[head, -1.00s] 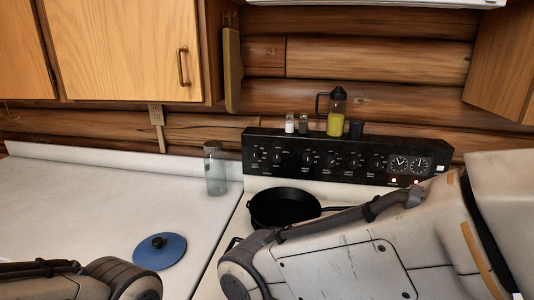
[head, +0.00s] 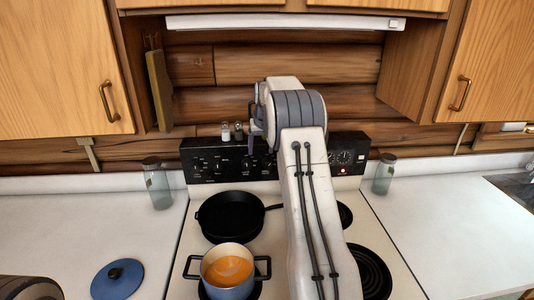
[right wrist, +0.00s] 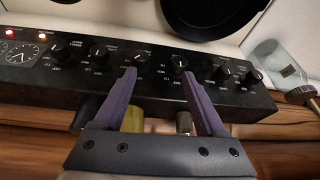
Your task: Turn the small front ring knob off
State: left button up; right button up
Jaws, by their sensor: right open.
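The black stove control panel (head: 205,165) runs along the back of the stove with a row of knobs. In the right wrist view the panel (right wrist: 270,100) appears upside down, with several knobs; their labels are too small to read. My right gripper (right wrist: 158,72) is open, its two purple fingers reaching over the panel. One knob (right wrist: 140,58) is close by the left fingertip and another (right wrist: 180,62) by the right fingertip. Contact cannot be told. In the head view the right arm (head: 300,180) hides part of the knob row. My left gripper is out of view.
A black skillet (head: 228,217) and a blue pot (head: 229,291) of orange liquid stand on the left burners. Glass jars stand left (head: 158,185) and right (head: 384,175) of the stove. A blue lid (head: 118,279) lies on the left counter. Indicator lights (right wrist: 42,37) glow.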

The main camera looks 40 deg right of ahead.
aim_at(268, 162)
jog(key=shift+m, duration=0.3)
jog(key=w+d+f+p, duration=0.1)
jog(key=f, duration=0.2)
jog(key=w+d+f+p, duration=0.1)
jog(key=d+f, duration=0.1)
jog(key=d+f+p, duration=0.2)
jog(key=f, duration=0.1)
jog(key=shift+w+d+f, duration=0.15)
jog(key=shift+w+f, duration=0.15)
jog(key=shift+w, duration=0.1)
jog(key=shift+w+f, duration=0.2)
jog(key=shift+f, duration=0.3)
grip_shut()
